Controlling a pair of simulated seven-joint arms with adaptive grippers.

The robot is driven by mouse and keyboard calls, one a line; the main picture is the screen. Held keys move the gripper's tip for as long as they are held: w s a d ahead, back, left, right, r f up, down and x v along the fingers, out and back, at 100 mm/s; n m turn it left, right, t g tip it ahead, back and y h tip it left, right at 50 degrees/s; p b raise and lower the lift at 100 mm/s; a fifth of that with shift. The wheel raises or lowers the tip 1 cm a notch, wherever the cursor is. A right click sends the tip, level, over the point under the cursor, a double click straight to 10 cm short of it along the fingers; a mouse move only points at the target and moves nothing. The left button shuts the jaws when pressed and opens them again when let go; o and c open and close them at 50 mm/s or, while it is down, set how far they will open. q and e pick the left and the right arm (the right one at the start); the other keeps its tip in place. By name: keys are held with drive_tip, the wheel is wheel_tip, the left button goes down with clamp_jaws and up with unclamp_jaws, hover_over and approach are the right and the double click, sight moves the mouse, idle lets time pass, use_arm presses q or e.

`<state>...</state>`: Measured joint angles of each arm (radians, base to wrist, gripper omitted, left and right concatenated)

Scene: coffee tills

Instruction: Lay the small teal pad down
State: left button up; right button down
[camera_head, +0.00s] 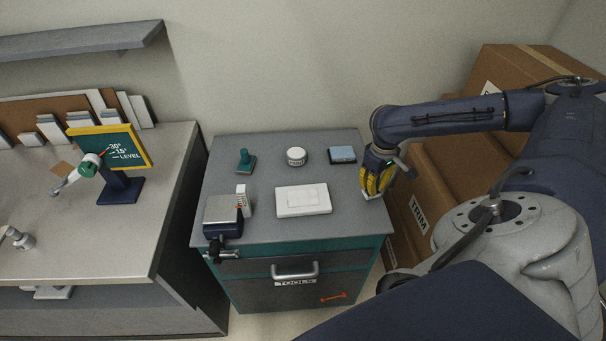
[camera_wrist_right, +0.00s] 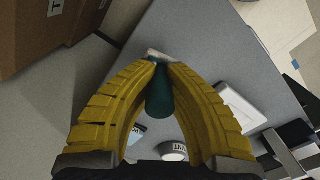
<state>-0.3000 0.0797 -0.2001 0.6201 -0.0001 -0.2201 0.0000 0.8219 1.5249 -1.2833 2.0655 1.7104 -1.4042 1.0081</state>
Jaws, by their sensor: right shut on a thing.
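My right gripper (camera_head: 374,194) is at the right edge of the grey cabinet top. Its yellow fingers close around a small teal piece, the teal pad (camera_wrist_right: 158,95), in the right wrist view. The piece has a rounded teal body, and a pale edge shows at the fingertips (camera_wrist_right: 158,60). In the head view the fingers mostly hide it; I cannot tell from there whether it touches the cabinet. Another teal piece with an upright knob (camera_head: 246,161) stands on the cabinet top at the back left. My left gripper is not in view.
The cabinet top (camera_head: 260,225) also bears a white flat tray (camera_head: 304,200), a round white jar (camera_head: 296,156), a blue-topped pad box (camera_head: 342,154), a small white box (camera_head: 243,201) and a grey vise (camera_head: 221,213). Cardboard boxes (camera_head: 428,215) stand to the right.

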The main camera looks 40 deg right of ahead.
drive_tip(key=shift+f, duration=1.95)
drive_tip(key=c, duration=1.4)
unclamp_jaws()
drive_tip(key=shift+c, duration=0.2)
drive_tip(key=shift+r, duration=6)
